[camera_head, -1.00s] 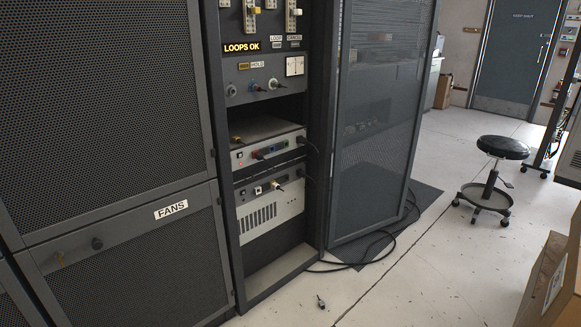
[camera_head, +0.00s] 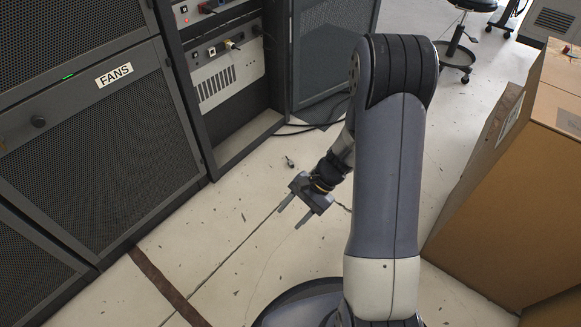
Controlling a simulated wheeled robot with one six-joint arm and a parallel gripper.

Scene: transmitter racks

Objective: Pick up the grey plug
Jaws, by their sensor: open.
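A small grey plug (camera_head: 290,161) lies on the pale floor in front of the open rack bay, close to the black cables. My gripper (camera_head: 290,218) is open, with nothing between its two fingers. The fingers point toward the lower left of the picture. The plug shows just above and to the left of my wrist, apart from the fingers. My gripper's height above the floor is hard to judge.
The rack (camera_head: 228,128) with its open bay stands behind the plug. A mesh cabinet marked FANS (camera_head: 95,150) fills the left. A large cardboard box (camera_head: 510,190) stands at the right. A wheeled stool (camera_head: 457,50) is farther back.

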